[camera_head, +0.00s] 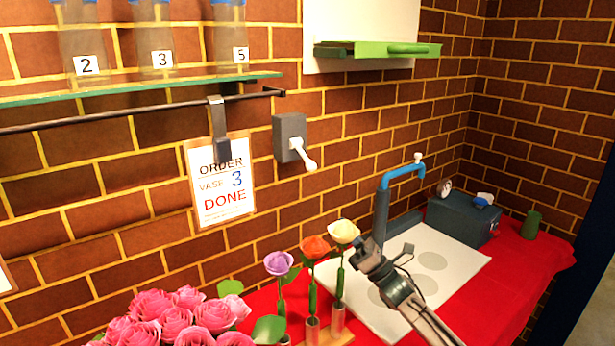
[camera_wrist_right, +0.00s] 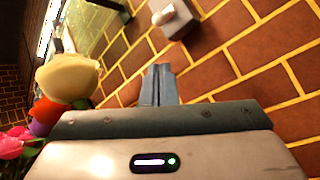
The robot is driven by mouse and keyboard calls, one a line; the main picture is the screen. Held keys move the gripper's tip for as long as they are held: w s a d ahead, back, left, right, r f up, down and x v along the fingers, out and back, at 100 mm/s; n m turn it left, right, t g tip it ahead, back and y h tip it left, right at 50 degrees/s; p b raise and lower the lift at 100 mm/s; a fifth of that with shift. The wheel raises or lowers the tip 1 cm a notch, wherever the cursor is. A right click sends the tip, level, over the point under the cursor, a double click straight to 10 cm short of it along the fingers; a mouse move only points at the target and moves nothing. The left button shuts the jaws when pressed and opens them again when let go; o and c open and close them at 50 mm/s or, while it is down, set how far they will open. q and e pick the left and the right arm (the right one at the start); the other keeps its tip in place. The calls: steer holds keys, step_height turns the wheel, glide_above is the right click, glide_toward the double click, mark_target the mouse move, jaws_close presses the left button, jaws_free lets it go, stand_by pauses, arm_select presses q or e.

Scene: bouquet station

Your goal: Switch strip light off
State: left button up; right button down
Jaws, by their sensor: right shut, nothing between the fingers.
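A grey switch box (camera_head: 288,135) is fixed to the brick wall, right of the order sheet. Its white lever (camera_head: 304,154) sticks out and slants down to the right. The box also shows at the top of the right wrist view (camera_wrist_right: 178,20). My right gripper (camera_head: 369,247) is below and right of the switch, apart from it, near the yellow flower. Its fingers (camera_wrist_right: 160,72) are together and empty in the right wrist view, pointing toward the wall below the switch. I cannot clearly identify the strip light. My left gripper is not in view.
Purple (camera_head: 278,263), orange (camera_head: 314,247) and yellow (camera_head: 344,232) flowers stand left of my right gripper. Pink roses (camera_head: 190,318) are at lower left. A glass shelf (camera_head: 140,86) holds numbered vases. The order sheet (camera_head: 220,180) reads DONE. A blue tap (camera_head: 402,174) stands to the right.

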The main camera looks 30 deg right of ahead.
steer(key=p, duration=0.5)
glide_toward(304, 155)
steer(key=w+a, duration=0.3)
steer(key=a, duration=0.1)
steer(key=shift+w+r+p, duration=0.4)
steer(key=shift+r, duration=0.35)
